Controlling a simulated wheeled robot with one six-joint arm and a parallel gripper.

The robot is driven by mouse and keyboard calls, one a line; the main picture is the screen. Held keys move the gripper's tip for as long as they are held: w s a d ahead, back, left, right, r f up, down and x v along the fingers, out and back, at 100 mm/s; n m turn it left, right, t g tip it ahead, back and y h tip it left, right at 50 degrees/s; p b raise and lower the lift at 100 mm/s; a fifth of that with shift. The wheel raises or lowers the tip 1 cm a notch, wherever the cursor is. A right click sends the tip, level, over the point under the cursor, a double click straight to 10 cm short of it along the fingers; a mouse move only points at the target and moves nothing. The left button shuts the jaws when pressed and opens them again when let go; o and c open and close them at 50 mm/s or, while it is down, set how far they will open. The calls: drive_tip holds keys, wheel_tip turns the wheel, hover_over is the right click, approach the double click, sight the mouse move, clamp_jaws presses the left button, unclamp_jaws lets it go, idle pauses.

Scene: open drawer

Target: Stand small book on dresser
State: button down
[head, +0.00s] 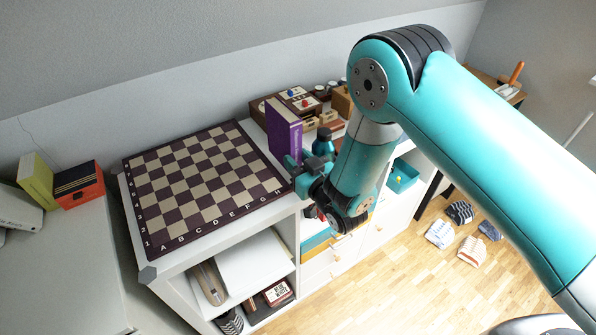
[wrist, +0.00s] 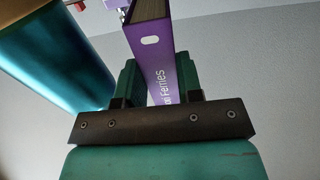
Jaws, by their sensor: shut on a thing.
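A small purple book (head: 283,128) is upright in the head view, at the right edge of the chessboard on the white dresser (head: 168,260). My gripper (head: 297,166) is shut on the lower part of its spine. In the wrist view the purple spine (wrist: 158,60) with white lettering stands between the two green fingers of my gripper (wrist: 160,85). Whether the book's bottom touches the dresser top is hidden by my gripper.
A chessboard (head: 200,180) covers much of the dresser top. Wooden game boxes (head: 295,103) stand behind the book. A teal bottle (head: 323,143) is close to the right of my gripper and looms at left in the wrist view (wrist: 50,50). An open drawer (head: 403,177) lies farther right.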

drive_tip(key=shift+f, duration=1.95)
drive_tip(key=shift+f, duration=0.15)
drive_tip(key=c, duration=0.8)
unclamp_jaws()
